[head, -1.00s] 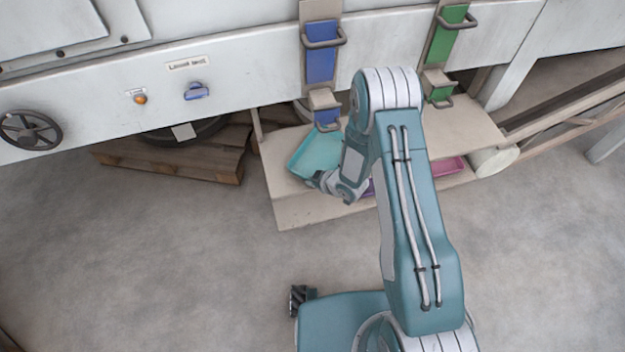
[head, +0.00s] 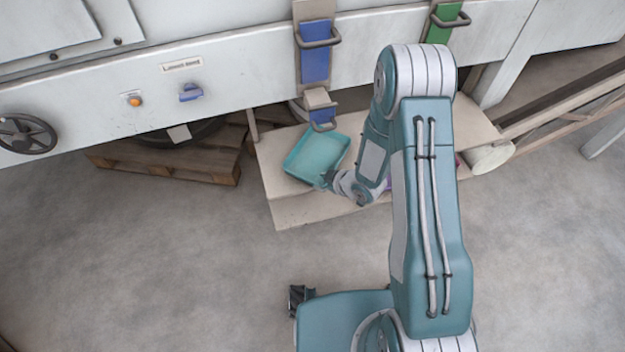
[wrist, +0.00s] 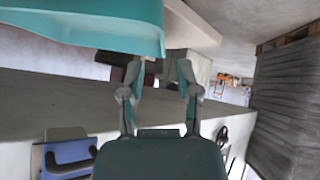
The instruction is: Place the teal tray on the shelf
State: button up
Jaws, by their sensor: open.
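The teal tray (head: 318,154) lies on the beige shelf (head: 290,212) below the blue chute, and it looks flat. In the wrist view part of the teal tray (wrist: 90,22) fills the top left. My gripper (head: 328,180) is at the tray's near right corner in the head view. In the wrist view the fingers of my gripper (wrist: 161,76) are spread with a gap between them and nothing is clasped.
The blue chute (head: 316,65) with its handle hangs just behind the tray, and a green chute (head: 440,28) is to the right. My arm hides most of the shelf's right half, where bits of purple show. A wooden pallet (head: 180,165) lies left of the shelf.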

jog(key=s+d+r+m+t+h, duration=0.1)
jog(key=d+r+m+h, duration=0.4)
jog(key=r, duration=0.8)
jog(key=s+d+r+m+t+h, duration=0.1)
jog(key=d+r+h, duration=0.1)
jog(key=d+r, duration=0.85)
jog(key=s+a+r+m+g, duration=0.1)
jog(key=s+r+m, duration=0.2)
jog(key=s+r, duration=0.5)
jog(key=s+a+r+m+g, duration=0.1)
jog(key=s+r+m, duration=0.3)
jog(key=s+r, duration=0.4)
jog(key=s+a, duration=0.1)
jog(key=s, duration=0.4)
jog(key=shift+a+r, duration=0.3)
jog(key=shift+r, duration=0.05)
jog(key=shift+w, duration=0.1)
